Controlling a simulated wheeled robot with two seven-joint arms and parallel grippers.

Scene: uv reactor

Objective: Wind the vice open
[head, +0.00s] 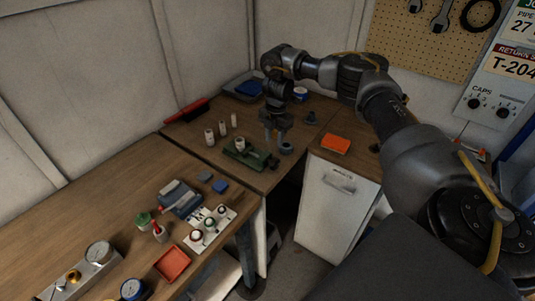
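A small green vice (246,156) stands on the far wooden bench, near its front edge. A pale cylindrical piece (240,144) is at its jaws. The vice's screw end points right; its handle is too small to make out clearly. My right gripper (275,143) points down just above and behind the screw end. Its two fingers look apart, with nothing clearly between them. I cannot tell whether they touch the vice. My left gripper is not in view.
Several pale cylinders (222,129) stand behind the vice, and a grey round part (286,148) sits to its right. An orange box (336,144) lies on the white cabinet (335,205). The near bench holds gauges, a red tray (172,263) and a white rack (227,222).

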